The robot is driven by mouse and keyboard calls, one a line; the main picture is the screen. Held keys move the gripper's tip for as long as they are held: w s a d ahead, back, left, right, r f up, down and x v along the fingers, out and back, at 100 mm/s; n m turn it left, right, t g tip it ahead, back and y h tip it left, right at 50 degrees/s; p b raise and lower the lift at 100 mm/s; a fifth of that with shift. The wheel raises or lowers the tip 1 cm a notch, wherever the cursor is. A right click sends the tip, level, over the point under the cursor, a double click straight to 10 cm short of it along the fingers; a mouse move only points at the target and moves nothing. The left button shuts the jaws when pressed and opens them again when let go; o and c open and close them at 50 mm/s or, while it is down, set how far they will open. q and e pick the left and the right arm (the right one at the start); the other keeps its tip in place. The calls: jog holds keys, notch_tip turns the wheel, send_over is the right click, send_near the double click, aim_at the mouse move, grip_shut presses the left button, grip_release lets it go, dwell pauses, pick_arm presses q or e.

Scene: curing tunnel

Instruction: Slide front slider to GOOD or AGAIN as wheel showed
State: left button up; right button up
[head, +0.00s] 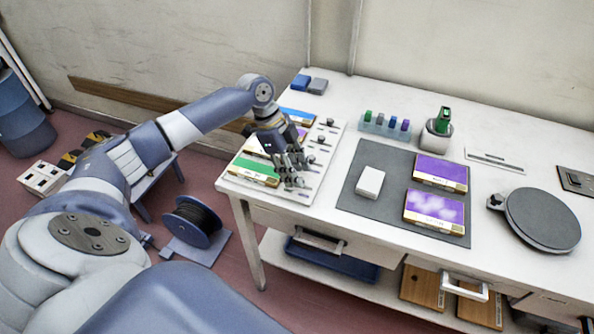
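A white slider board (317,183) lies at the left end of the table. Several dark slider knobs run along its right side, one of them a knob (312,159) just beyond my fingers. Coloured cards lie on its left part, including a green-banded card (251,172) at the front. My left gripper (291,181) is low over the front part of the board, fingers pointing down. It covers the front slider, so I cannot tell whether the fingers touch it or how far apart they are. No GOOD or AGAIN lettering is readable. My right gripper is not in view.
A grey mat (353,202) holds a white block (369,182) and two purple cards (440,172). A round grey disc (541,218) lies to the right. Behind stand a rack of coloured pieces (386,126) and a green-topped holder (437,138). Drawers are below.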

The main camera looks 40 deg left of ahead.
pick_arm(q)
jog(key=shift+d+f, duration=0.2)
jog(key=shift+f, duration=0.35)
grip_shut()
jog(key=shift+w+d+r+p, duration=0.1)
jog(key=shift+d+r+p, duration=0.05)
jog(key=shift+d+p, duration=0.3)
jog(key=shift+w+d+p, duration=0.2)
jog(key=shift+d+p, duration=0.2)
jog(key=shift+d, duration=0.45)
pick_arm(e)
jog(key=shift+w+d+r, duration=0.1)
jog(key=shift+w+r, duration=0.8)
pick_arm(q)
grip_release()
jog(key=shift+d, duration=0.1)
